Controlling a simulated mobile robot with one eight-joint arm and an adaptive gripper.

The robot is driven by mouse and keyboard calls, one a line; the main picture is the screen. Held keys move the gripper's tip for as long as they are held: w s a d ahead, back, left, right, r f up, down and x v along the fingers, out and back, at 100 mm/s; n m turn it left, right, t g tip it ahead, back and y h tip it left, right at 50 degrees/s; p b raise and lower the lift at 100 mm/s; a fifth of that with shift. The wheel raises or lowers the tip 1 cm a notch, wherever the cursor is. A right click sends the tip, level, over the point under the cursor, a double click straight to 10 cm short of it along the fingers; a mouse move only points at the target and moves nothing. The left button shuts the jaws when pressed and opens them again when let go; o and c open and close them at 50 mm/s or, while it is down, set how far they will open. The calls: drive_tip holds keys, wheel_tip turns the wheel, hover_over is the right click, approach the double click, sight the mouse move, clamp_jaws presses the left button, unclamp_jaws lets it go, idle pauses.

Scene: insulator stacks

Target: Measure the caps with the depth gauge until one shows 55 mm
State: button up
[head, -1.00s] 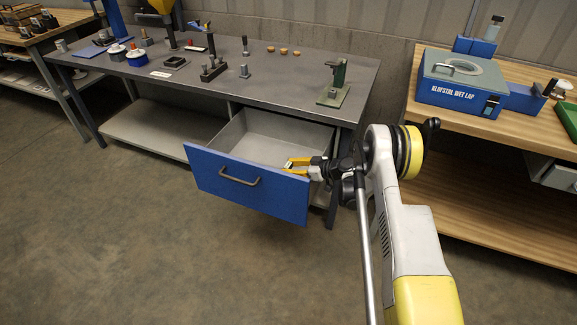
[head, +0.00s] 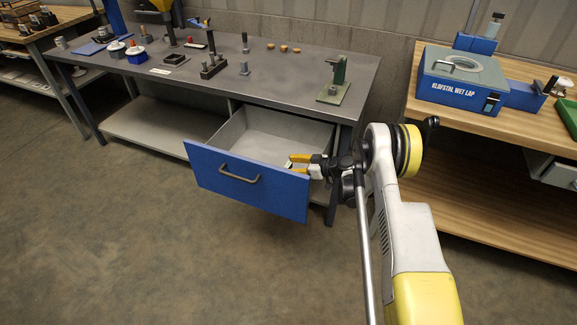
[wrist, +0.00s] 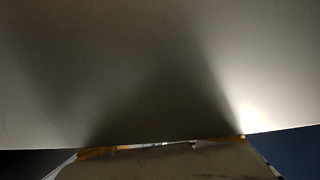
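My gripper (head: 297,164) has yellow fingers and is over the right side of the open drawer, near its blue front (head: 240,183). In the wrist view the yellow fingertips (wrist: 163,148) show at the lower edge, wide apart, with a plain grey surface in front of them. I see no object held between them. Three small brown round pieces (head: 283,49) stand on the grey bench; I cannot tell whether they are the caps. I cannot pick out the depth gauge; part of the drawer's inside is hidden by its front and my gripper.
The grey bench (head: 310,75) carries a green stand (head: 337,82), a dark block fixture (head: 212,65) and red-and-blue-based pieces on the left. A blue box (head: 459,90) marked "KLOFSTAL WET LAP" sits on the wooden bench at right. The floor before the drawer is clear.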

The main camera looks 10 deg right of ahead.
drive_tip(key=v, duration=1.2)
drive_tip(key=s+a+r+m+g+h, duration=0.1)
drive_tip(key=s+a+r+m+h, duration=0.15)
drive_tip(key=r, duration=0.55)
drive_tip(key=s+a+r+m+g+h, duration=0.1)
drive_tip(key=s+a+r, duration=0.25)
drive_tip(key=r, duration=0.45)
drive_tip(key=s+a+r+m+g+h, duration=0.15)
drive_tip(key=s+r, duration=0.25)
drive_tip(key=r, duration=0.4)
drive_tip(key=s+r+m+t+h, duration=0.1)
drive_tip(key=s+r+m+h, duration=0.1)
drive_tip(key=s, duration=1)
drive_tip(key=s+r+m+h, duration=0.2)
drive_tip(key=s+h, duration=0.1)
drive_tip(key=s, duration=0.9)
drive_tip(key=shift+s+a+m+t, duration=0.25)
drive_tip(key=shift+a+m+t, duration=0.1)
drive_tip(key=shift+a+m, duration=0.1)
